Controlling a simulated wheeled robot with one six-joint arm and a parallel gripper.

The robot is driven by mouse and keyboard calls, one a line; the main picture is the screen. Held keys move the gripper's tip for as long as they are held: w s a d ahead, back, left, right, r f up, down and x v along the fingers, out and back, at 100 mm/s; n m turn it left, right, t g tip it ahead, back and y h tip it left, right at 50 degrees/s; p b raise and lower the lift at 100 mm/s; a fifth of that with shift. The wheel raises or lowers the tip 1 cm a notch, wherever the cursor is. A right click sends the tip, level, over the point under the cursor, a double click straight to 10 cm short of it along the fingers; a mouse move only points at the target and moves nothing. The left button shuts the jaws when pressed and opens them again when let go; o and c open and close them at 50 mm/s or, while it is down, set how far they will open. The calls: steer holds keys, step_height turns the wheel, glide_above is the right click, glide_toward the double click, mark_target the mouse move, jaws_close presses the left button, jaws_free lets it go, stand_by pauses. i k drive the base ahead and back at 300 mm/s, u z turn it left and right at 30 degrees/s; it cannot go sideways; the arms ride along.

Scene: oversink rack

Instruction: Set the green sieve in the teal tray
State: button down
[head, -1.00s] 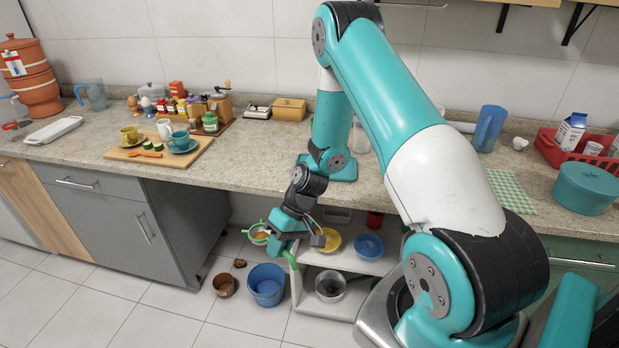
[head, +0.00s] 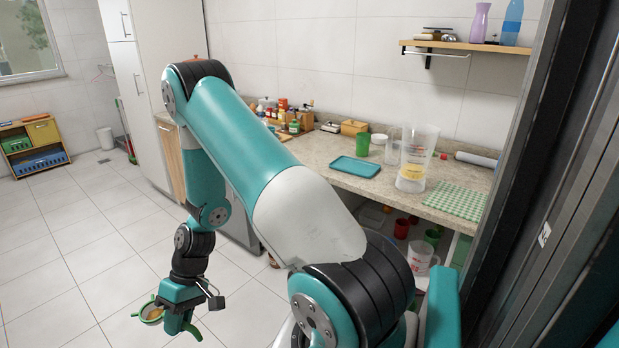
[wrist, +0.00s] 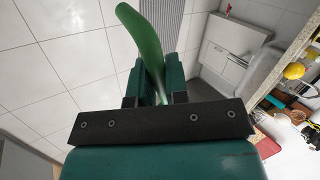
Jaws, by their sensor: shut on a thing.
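The green sieve (head: 149,314) hangs in the air at the lower left of the head view, over the floor tiles. My gripper (head: 175,318) is shut on its handle, and the handle's end sticks out on the other side. In the wrist view the green handle (wrist: 142,38) stands between the two fingers of my gripper (wrist: 155,88); the sieve's bowl does not show there. The teal tray (head: 355,167) lies flat and empty on the counter, well above and to the right of my gripper in the head view.
A green cup (head: 362,144), a clear measuring jug (head: 416,160) and a green checked cloth (head: 458,201) stand or lie around the tray. A shelf with cups and a jug (head: 420,257) is below the counter. A dark frame (head: 560,190) rises at the right.

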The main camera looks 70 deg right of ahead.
mark_target(356, 168)
steer(key=u, duration=0.2)
steer(key=i, duration=0.6)
steer(key=z, duration=0.45)
steer(key=i, duration=1.1)
steer(key=z, duration=0.85)
